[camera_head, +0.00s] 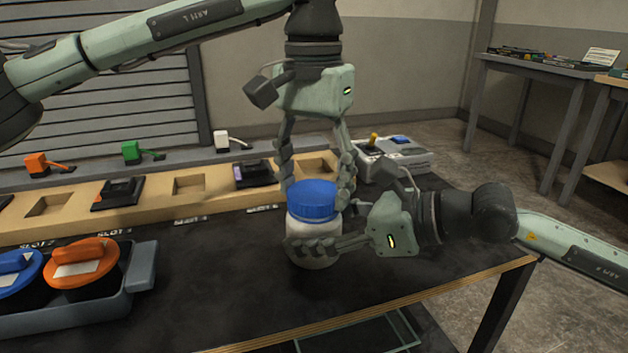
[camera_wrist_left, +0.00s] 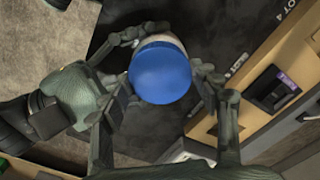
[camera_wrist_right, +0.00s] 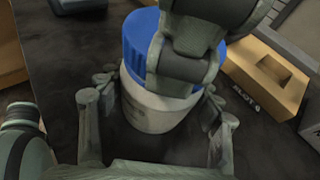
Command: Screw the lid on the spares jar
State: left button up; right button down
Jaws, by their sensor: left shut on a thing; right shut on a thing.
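The spares jar (camera_head: 312,258) is a white, upright jar on the dark table top. Its blue lid (camera_head: 314,196) sits on its mouth and looks level. My left gripper (camera_head: 318,195) reaches down from above and is shut on the lid, one finger on each side. My right gripper (camera_head: 318,247) comes in from the right, low down, and is shut around the jar's body. The left wrist view shows the round lid top (camera_wrist_left: 160,72) between the fingers. In the right wrist view the jar (camera_wrist_right: 155,108) stands between the fingers, and a left finger hides part of the lid (camera_wrist_right: 140,42).
A wooden slotted rack (camera_head: 150,207) with dark modules runs behind the jar. A grey tray (camera_head: 130,300) holding blue-lidded and orange-lidded pots stands at left. A grey box with a joystick (camera_head: 400,160) stands at the back right. The table's front edge (camera_head: 400,305) is clear.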

pick_arm(q)
jog(key=m, duration=0.6)
jog(key=o, duration=0.7)
jog(key=shift+r, duration=0.15)
jog(key=shift+r, duration=2.1)
jog(key=shift+c, duration=0.4)
